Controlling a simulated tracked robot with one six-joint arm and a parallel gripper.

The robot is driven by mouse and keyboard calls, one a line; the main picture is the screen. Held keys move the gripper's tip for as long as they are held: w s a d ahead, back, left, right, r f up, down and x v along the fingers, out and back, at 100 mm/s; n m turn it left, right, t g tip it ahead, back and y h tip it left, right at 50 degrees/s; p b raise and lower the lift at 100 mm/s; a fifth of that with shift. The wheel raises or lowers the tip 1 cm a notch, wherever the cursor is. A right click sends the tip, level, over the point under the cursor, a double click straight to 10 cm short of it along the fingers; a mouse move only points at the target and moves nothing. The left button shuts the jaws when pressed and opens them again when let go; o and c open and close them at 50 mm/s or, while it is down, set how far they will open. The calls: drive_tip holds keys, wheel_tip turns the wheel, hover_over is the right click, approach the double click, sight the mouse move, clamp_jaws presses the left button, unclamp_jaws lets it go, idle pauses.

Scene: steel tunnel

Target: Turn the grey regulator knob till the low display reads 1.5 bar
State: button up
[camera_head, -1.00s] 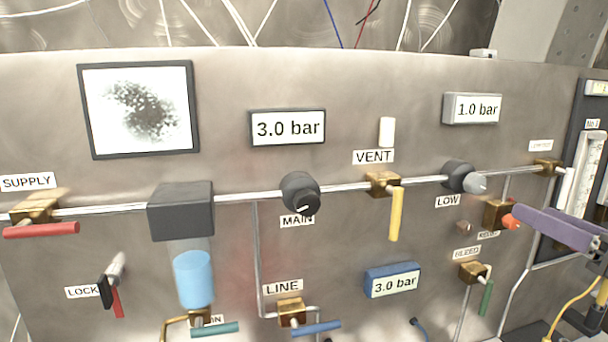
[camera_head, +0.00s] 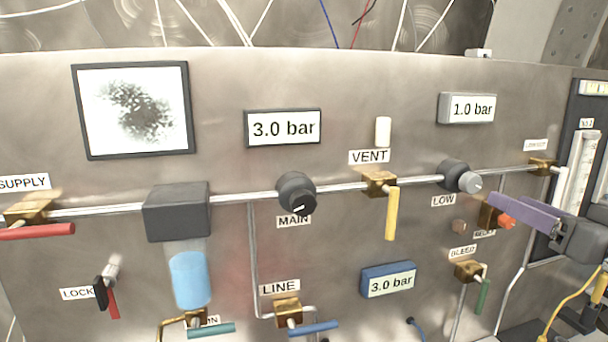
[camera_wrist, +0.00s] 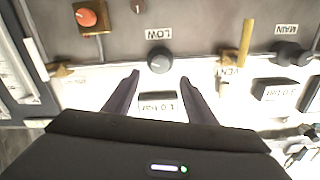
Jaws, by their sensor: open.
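The grey regulator knob (camera_head: 469,182) sits on its dark body on the pipe above the LOW label (camera_head: 443,201). The low display (camera_head: 466,108) above it reads 1.0 bar. My gripper (camera_head: 500,207) reaches in from the right edge in the head view, its purple fingers in front of the panel, below and right of the knob. In the wrist view, which looks upside down, the knob (camera_wrist: 159,60) lies just beyond the gap between the fingertips of my gripper (camera_wrist: 159,76). The fingers are apart, with nothing between them. The low display (camera_wrist: 158,101) shows partly between them.
The yellow VENT handle (camera_head: 392,214) and the black MAIN knob (camera_head: 297,192) stand left of the LOW knob. The brass valve with an orange-red knob (camera_head: 506,222) is close to my fingers. The green BLEED handle (camera_head: 483,297) hangs below. A flow tube (camera_head: 585,165) stands at right.

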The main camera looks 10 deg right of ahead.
sight(475, 186)
drive_tip(key=shift+w+a, duration=0.15)
drive_tip(key=shift+w, duration=4.5)
drive_tip(key=shift+c, duration=0.5)
drive_tip(key=c, duration=0.9)
drive_tip(key=shift+d, duration=0.25)
drive_tip(key=shift+c, duration=0.2)
drive_tip(key=shift+a, duration=0.15)
drive_tip(key=shift+m, duration=0.3)
